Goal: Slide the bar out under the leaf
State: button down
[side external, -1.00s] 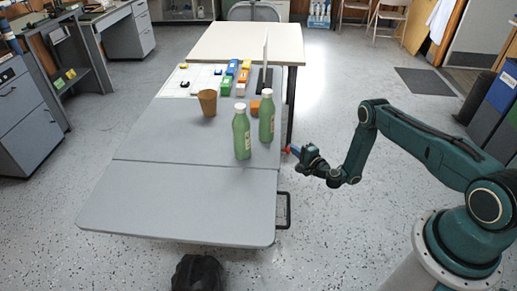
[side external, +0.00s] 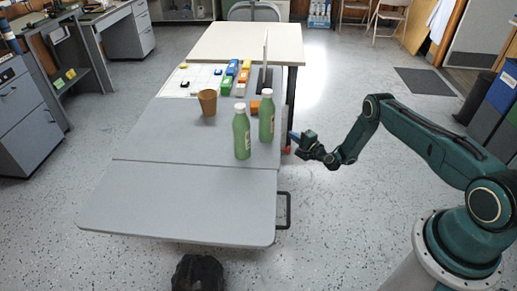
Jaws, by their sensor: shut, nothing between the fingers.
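The leaf (side external: 180,203) is the grey panel at the near end of the table, lying about level with the grey top (side external: 150,140) behind a thin seam. The bar (side external: 288,211) is a dark U-shaped loop sticking out from under the leaf's right edge; the rest of it is hidden below the leaf. My gripper (side external: 292,136) is shut and empty beside the table's right edge, farther back than the bar and apart from it. Its fingertips are small in this view, and I cannot tell whether they touch anything.
Two green bottles (side external: 242,135) (side external: 266,117) stand near the table's right edge, close to my gripper. A brown cup (side external: 208,103) and several coloured blocks (side external: 228,82) are farther back. A black bag (side external: 197,273) lies on the floor in front. The leaf's top is clear.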

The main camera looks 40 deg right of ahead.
jog(key=w+d, duration=0.8)
jog(key=d, duration=0.1)
jog(key=shift+w+d+f, duration=0.15)
jog(key=shift+d+f, duration=0.05)
jog(key=shift+f, duration=0.1)
dwell(0.5)
jog(key=shift+d, duration=0.1)
jog(key=shift+s, duration=0.2)
jog(key=shift+s, duration=4.45)
jog(key=w+a+r+n+g+y, duration=0.1)
jog(key=w+a+r+n+y, duration=0.2)
jog(key=r, duration=0.5)
jog(key=w+a+r+n+g+y, duration=0.1)
jog(key=w+a+r+n, duration=0.3)
jog(key=r, duration=0.4)
jog(key=s+a+r+n+g, duration=0.1)
jog(key=a+r+n, duration=0.1)
jog(key=a+r, duration=0.3)
jog(key=s+a+r+n+g+y, duration=0.1)
jog(key=s+a+r+n+g, duration=0.1)
jog(key=r, duration=0.7)
jog(key=a+n, duration=0.1)
jog(key=a, duration=0.1)
jog(key=shift+s+a+n, duration=0.3)
jog(key=shift+a, duration=0.05)
